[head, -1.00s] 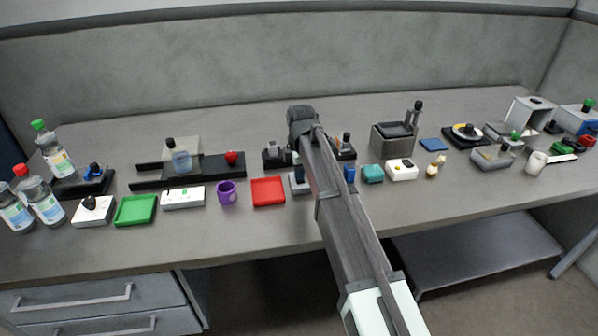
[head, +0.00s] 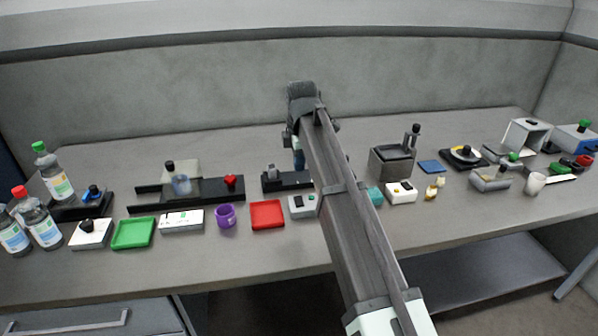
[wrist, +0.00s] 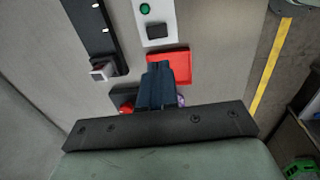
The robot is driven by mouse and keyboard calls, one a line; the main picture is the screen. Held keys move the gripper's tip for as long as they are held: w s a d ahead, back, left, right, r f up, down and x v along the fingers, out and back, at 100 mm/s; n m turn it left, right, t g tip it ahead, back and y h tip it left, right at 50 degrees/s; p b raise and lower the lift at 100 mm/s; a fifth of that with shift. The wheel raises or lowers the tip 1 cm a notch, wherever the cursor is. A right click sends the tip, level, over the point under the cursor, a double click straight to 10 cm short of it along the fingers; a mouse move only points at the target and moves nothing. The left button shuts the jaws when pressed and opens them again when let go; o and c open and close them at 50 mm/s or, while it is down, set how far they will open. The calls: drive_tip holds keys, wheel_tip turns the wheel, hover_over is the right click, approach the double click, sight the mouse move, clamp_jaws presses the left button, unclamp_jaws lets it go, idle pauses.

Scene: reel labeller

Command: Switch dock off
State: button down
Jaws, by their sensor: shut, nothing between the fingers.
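A small light-grey box (head: 302,207) with a dark switch and a green spot stands near the front of the table, right of the red tray. In the wrist view a pale panel (wrist: 169,14) shows a round green button or lamp (wrist: 145,8) and a black switch (wrist: 157,30). No label is readable, so I cannot tell for sure which thing is the dock. My gripper (head: 298,160) is shut and empty above the table, partly hidden by my arm. In the wrist view its dark blue fingers (wrist: 158,70) are together, apart from the panel, overlapping the red tray.
The red tray (head: 267,214) and purple cup (head: 226,216) stand left of the box. A black base with a small device (head: 285,181) is behind it. A black rail with a red knob (head: 230,181) lies farther left. Several items crowd the right; my arm hides the middle.

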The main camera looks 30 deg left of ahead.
sight(298, 198)
drive_tip(key=shift+r, duration=0.3)
drive_tip(key=shift+w+a+r, duration=0.15)
drive_tip(key=shift+w+a, duration=0.2)
drive_tip(key=shift+w, duration=0.3)
drive_tip(key=f, duration=0.9)
drive_tip(key=w+a+f, duration=0.1)
drive_tip(key=f, duration=0.4)
drive_tip(key=shift+w+a, duration=0.1)
